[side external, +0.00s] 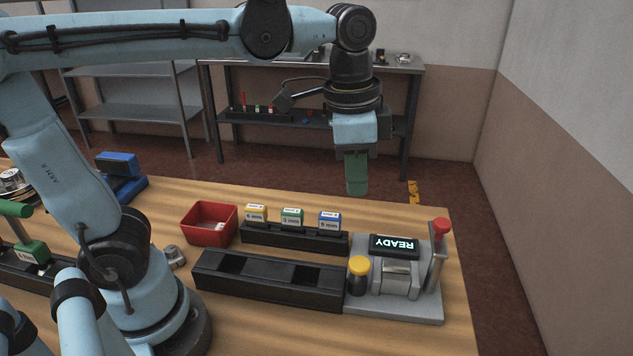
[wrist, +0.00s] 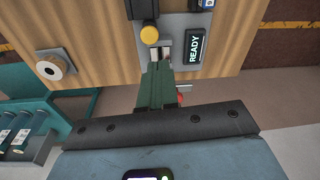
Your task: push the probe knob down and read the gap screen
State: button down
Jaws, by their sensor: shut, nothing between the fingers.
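A grey gauge station (side external: 425,308) stands at the right end of the bench. Its black screen (side external: 394,246) shows READY in bright letters; the screen also reads READY in the wrist view (wrist: 195,49). A yellow-topped black knob (side external: 359,266) stands at the station's left, also in the wrist view (wrist: 149,33). A red knob (side external: 440,224) tops a slanted metal post at its right. I cannot tell for certain which is the probe knob. My gripper (side external: 357,190), with green fingers, is shut and empty, pointing down above and behind the station, touching nothing. The fingers partly hide the station in the wrist view (wrist: 157,72).
Left of the station lies a long black slotted rail (side external: 270,291). Behind it, a black rack (side external: 290,240) holds yellow, green and blue labelled blocks. A red bin (side external: 209,224) stands to their left. A wall (side external: 570,130) rises beyond the bench's right side.

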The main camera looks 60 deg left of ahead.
aim_at(359, 262)
jog(key=shift+d+r+m+g, duration=0.6)
jog(key=shift+d+r+m, duration=0.1)
jog(key=shift+d, duration=0.2)
notch_tip(359, 262, down, 14)
jog(key=shift+w+f, duration=0.1)
dwell(0.4)
jog(key=shift+f, duration=1.15)
jog(key=shift+r, duration=0.1)
notch_tip(359, 262, up, 14)
dwell(0.5)
jog(key=shift+r, duration=0.1)
dwell(0.4)
